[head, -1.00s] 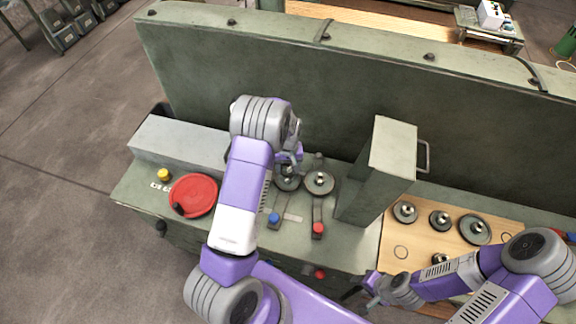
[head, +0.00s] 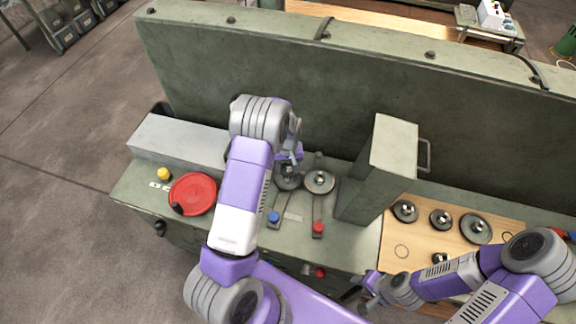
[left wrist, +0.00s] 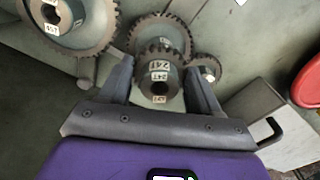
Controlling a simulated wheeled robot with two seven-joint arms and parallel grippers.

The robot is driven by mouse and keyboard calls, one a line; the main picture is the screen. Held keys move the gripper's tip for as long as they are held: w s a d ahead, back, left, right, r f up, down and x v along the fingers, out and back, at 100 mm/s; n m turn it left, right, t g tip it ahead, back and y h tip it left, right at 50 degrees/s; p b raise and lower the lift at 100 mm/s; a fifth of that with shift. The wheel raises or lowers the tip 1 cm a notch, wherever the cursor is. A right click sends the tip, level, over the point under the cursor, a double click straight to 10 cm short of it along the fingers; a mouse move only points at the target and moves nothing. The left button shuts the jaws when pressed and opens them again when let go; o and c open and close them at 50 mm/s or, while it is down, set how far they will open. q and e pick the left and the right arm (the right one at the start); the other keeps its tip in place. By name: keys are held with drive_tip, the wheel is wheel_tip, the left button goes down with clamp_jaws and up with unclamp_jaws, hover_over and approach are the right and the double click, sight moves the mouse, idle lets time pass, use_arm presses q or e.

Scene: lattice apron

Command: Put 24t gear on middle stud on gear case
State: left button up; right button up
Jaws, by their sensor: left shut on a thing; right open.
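The 24t gear (left wrist: 160,78) is dark with a grey hub and white labels. My left gripper (left wrist: 159,72) is shut on it, one finger on each side. In the head view my left gripper (head: 292,156) is over the gear case, and its wrist partly hides what it holds. In the left wrist view a larger gear (left wrist: 165,33) lies just behind the held gear, and a small gear (left wrist: 207,68) is to its right. The middle stud is hidden; I cannot tell whether the held gear touches it. My right gripper (head: 364,292) is open and low, near the bench's front edge.
A gear (head: 319,182) sits right of the left gripper. A wooden board (head: 402,229) at right carries several gears. A green upright box (head: 377,170) stands between. A red disc (head: 193,194) is at left; blue (head: 274,218) and red (head: 318,228) knobs are in front.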

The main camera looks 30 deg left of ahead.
use_arm(q)
drive_tip(key=shift+f+b, duration=0.85)
idle(1.3)
drive_tip(key=shift+f+b, duration=0.4)
drive_tip(key=shift+f, duration=0.1)
drive_tip(key=o, duration=1.7)
drive_tip(key=shift+r, duration=0.1)
drive_tip(key=shift+r+p, duration=2.9)
drive_tip(key=shift+r, duration=1.3)
